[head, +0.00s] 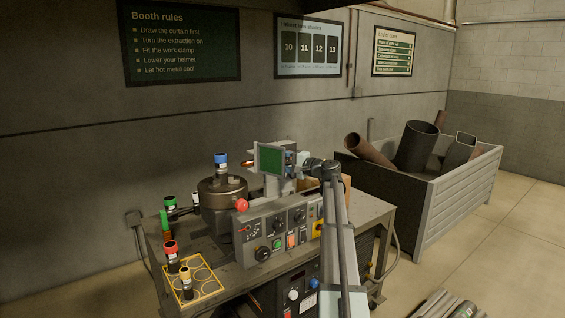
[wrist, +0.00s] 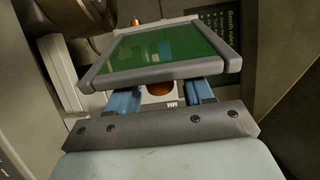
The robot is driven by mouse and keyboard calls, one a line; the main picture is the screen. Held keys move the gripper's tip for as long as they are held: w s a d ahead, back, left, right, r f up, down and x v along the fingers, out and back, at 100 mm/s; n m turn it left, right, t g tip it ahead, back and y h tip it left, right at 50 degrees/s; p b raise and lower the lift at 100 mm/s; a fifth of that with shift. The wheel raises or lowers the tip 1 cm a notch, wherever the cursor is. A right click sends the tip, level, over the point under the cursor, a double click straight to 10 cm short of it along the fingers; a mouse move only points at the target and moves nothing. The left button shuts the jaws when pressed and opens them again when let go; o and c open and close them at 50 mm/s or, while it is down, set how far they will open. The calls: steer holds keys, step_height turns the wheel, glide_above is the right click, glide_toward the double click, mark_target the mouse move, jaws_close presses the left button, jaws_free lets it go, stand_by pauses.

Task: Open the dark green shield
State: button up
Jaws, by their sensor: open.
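The dark green shield (head: 271,160) is a flat green pane in a grey frame, standing above the machine on the workbench. In the wrist view the shield (wrist: 165,48) fills the upper middle, its near frame edge lying across my fingertips. My gripper (head: 298,159) is just right of the shield in the head view. In the wrist view my gripper (wrist: 162,92) has its two blue fingers spread apart with nothing between them but a view of an orange-brown round spot behind. The fingertips are hidden by the shield's frame; I cannot tell whether they touch it.
A grey control panel (head: 276,232) with knobs and a round dark pot (head: 222,203) stand on the bench (head: 374,214). A yellow rack (head: 207,291) with coloured-cap bottles is front left. A grey bin (head: 455,204) of pipes stands right. Open floor lies beyond.

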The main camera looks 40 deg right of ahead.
jaws_close()
stand_by(0.4)
